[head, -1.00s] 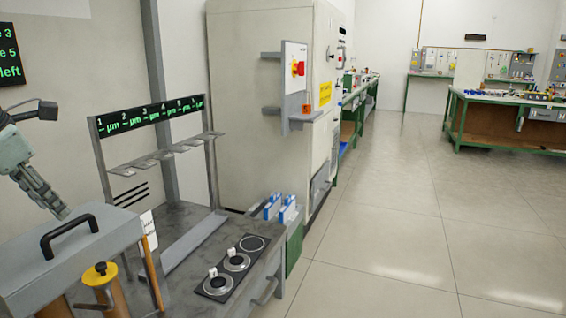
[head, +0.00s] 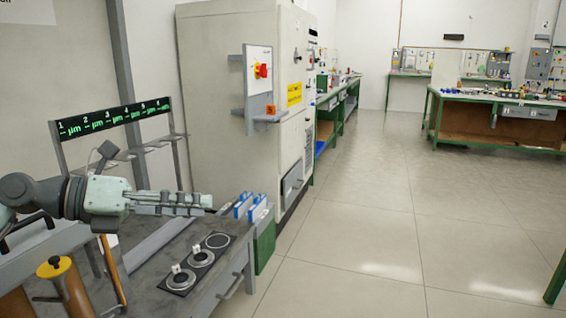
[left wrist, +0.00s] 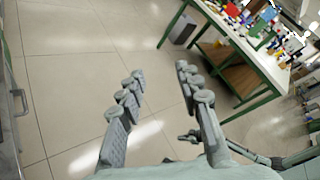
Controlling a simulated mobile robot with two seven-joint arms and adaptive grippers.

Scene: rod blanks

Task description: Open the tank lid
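The tank lid (head: 42,243) is a grey cover at the left edge of the head view. Its black handle (head: 12,228) shows only in part behind my left arm, and much of the lid is hidden or out of frame. My left gripper (head: 206,204) is in front of the lid's right side, with its fingers pointing right, over the grey bench and away from the handle. In the left wrist view its two fingers (left wrist: 158,74) are spread with only floor between them. What appears to be my right gripper (left wrist: 188,137) shows small and dark there.
A yellow-capped cylinder (head: 55,268) stands at the tank's front. A bench (head: 215,285) with round dial plates (head: 190,268) lies to the right, below a display rack (head: 110,120). A tall cabinet (head: 225,100) stands behind. The floor (head: 360,240) to the right is clear.

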